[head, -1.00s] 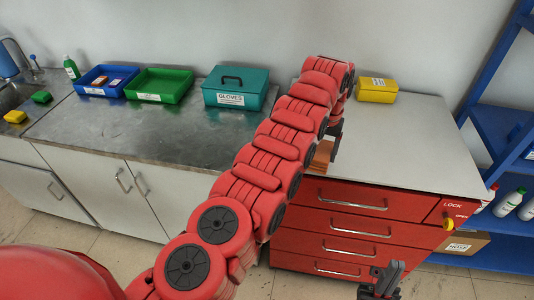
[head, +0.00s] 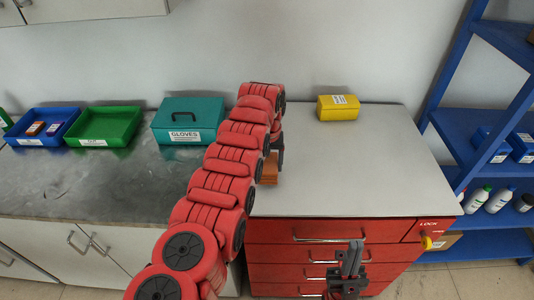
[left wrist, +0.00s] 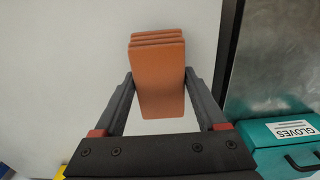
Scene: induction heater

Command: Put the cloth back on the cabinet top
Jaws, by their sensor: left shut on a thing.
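The cloth (head: 269,169) is an orange-brown folded stack of several layers. In the head view it shows at the left part of the pale cabinet top (head: 360,165), partly hidden behind my left arm. In the left wrist view the cloth (left wrist: 160,85) sits between both fingers. My left gripper (left wrist: 160,92) is shut on it. I cannot tell whether the cloth touches the top. My right gripper (head: 354,252) is in front of the red drawers, below the top's front edge, with no thing visible in it; its jaw opening is unclear.
A yellow box (head: 338,108) stands at the back of the cabinet top; the middle and right of the top are clear. A teal gloves box (head: 188,121), green tray (head: 106,127) and blue tray (head: 42,127) stand on the metal counter. A blue shelf (head: 480,150) is at right.

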